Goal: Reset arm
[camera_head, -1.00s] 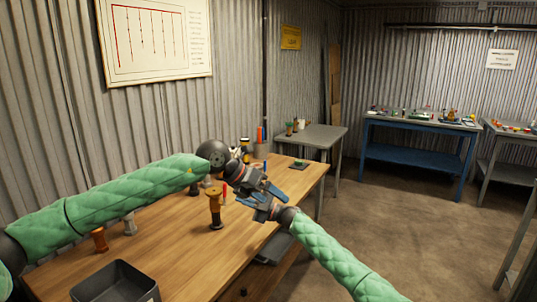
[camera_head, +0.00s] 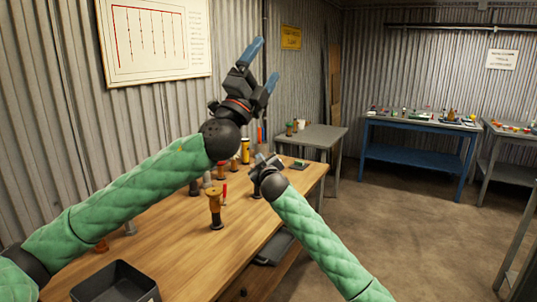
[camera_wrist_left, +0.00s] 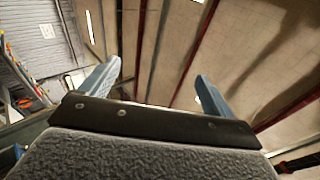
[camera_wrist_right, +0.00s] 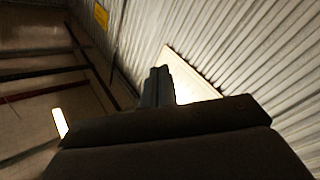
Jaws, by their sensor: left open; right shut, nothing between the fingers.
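My left gripper (camera_head: 262,68) is raised above the wooden table (camera_head: 170,245) in the head view. It points upward with its blue fingers spread and nothing between them. In the left wrist view the two fingers (camera_wrist_left: 158,85) stand wide apart against the ceiling. My right gripper (camera_head: 262,160) is lower, over the table's right part, and looks small and partly hidden by its own wrist. In the right wrist view its fingers (camera_wrist_right: 158,85) are together with nothing held, against the corrugated wall and ceiling.
An orange and black upright part (camera_head: 215,205) stands mid-table, with several fittings behind it, partly hidden by my left arm. A dark open bin (camera_head: 118,280) sits at the near edge. A grey table (camera_head: 315,135) and blue bench (camera_head: 420,125) stand farther back.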

